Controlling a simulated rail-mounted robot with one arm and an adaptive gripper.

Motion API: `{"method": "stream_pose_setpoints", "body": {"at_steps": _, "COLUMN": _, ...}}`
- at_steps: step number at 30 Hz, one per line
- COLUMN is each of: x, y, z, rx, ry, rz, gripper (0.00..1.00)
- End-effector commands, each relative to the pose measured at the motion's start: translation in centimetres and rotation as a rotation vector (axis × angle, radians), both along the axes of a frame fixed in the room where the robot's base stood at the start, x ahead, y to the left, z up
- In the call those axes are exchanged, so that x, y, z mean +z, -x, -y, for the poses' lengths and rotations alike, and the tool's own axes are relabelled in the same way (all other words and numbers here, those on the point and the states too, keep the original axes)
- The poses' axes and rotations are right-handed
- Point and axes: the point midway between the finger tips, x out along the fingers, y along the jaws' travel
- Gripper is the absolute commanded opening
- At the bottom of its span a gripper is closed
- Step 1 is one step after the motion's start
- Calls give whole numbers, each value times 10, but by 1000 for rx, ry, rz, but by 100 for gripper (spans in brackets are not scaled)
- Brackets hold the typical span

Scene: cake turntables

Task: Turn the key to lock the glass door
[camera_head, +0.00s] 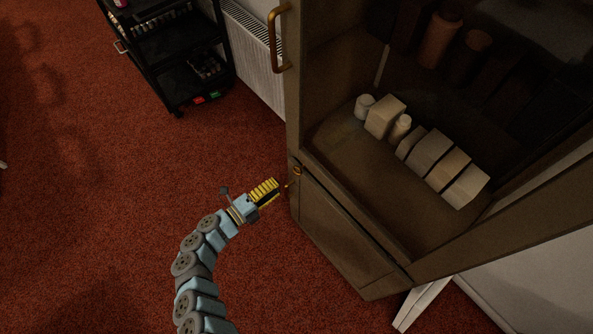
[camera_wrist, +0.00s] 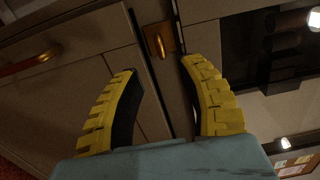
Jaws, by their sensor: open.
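The brass key (camera_head: 296,171) is at the left edge of the wooden cabinet, near the seam between the upper glass door and the lower panel. In the wrist view the key (camera_wrist: 158,42) shows as a small brass piece on a square plate, just beyond the fingertips and between them. My gripper (camera_head: 277,187) is open and empty, with its yellow fingers pointing at the cabinet edge. In the wrist view my gripper (camera_wrist: 158,66) has a finger on each side of the key's line, apart from it. The glass door (camera_head: 430,110) looks closed, but its edge is dark.
Pale boxes and jars (camera_head: 430,155) stand inside the cabinet. A brass handle (camera_head: 278,40) stands out from the upper left edge. A black trolley (camera_head: 180,50) and a white radiator (camera_head: 252,55) are behind. The red carpet (camera_head: 110,180) at left is clear.

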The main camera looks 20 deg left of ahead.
Motion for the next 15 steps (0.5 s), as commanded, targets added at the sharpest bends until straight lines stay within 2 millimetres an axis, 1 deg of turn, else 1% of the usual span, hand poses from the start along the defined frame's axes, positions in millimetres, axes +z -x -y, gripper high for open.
{"method": "stream_pose_setpoints", "body": {"at_steps": 1, "x": 0, "y": -9, "z": 6, "rx": -3, "ry": 0, "rz": 3, "gripper": 39}}
{"method": "stream_pose_setpoints", "body": {"at_steps": 3, "x": 0, "y": -21, "z": 12, "rx": -4, "ry": 3, "rz": 5, "gripper": 39}}
{"method": "stream_pose_setpoints", "body": {"at_steps": 9, "x": 0, "y": -51, "z": 26, "rx": -2, "ry": 2, "rz": 4, "gripper": 39}}
{"method": "stream_pose_setpoints", "body": {"at_steps": 15, "x": 0, "y": -71, "z": 37, "rx": -2, "ry": 1, "rz": 2, "gripper": 39}}
